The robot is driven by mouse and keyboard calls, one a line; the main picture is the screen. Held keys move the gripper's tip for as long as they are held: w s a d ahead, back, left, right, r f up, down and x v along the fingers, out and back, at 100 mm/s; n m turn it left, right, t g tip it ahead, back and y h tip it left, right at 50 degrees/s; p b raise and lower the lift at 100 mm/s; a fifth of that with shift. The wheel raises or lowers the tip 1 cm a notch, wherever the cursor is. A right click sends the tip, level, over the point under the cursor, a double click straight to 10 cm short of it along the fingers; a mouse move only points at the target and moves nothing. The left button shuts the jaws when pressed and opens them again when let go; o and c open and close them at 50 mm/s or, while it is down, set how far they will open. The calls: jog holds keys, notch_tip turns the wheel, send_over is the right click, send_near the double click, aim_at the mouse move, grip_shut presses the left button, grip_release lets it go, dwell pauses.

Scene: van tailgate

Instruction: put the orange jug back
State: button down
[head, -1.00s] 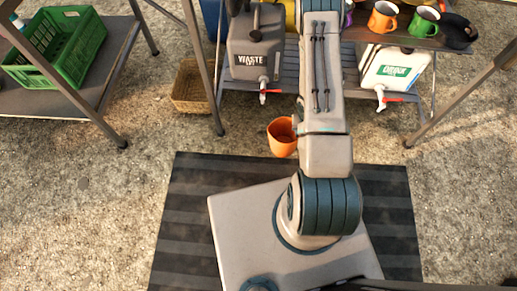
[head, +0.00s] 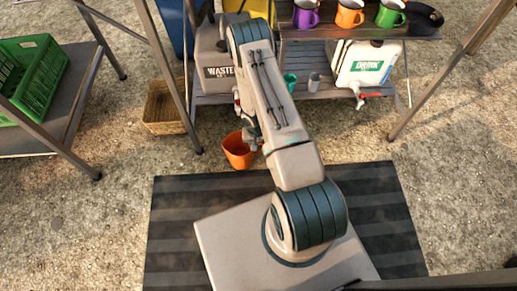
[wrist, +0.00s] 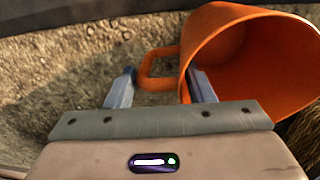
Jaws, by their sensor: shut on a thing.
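The orange jug (head: 237,153) hangs from my gripper (head: 256,142) in the head view, low in front of the rack and above the gravel or mat edge. In the wrist view the jug (wrist: 245,60) fills the upper right, tilted with its mouth turned partly towards the camera. My gripper (wrist: 160,80) has its two fingers either side of the jug's handle, shut on it. My arm hides part of the rack behind it.
Purple (head: 306,14), orange (head: 349,14) and green (head: 389,14) mugs stand on the rack's upper shelf. Below are a WASTE canister (head: 217,72) and a DRINK canister (head: 366,62). A wicker basket (head: 164,108) and a green crate (head: 40,80) are at left.

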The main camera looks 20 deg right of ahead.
aim_at(259, 153)
jog(key=shift+f+b, duration=0.55)
jog(key=shift+f, duration=1.15)
jog(key=shift+f, duration=0.25)
jog(key=c, duration=0.7)
grip_release()
jog(key=shift+r, duration=0.1)
jog(key=shift+o, duration=0.2)
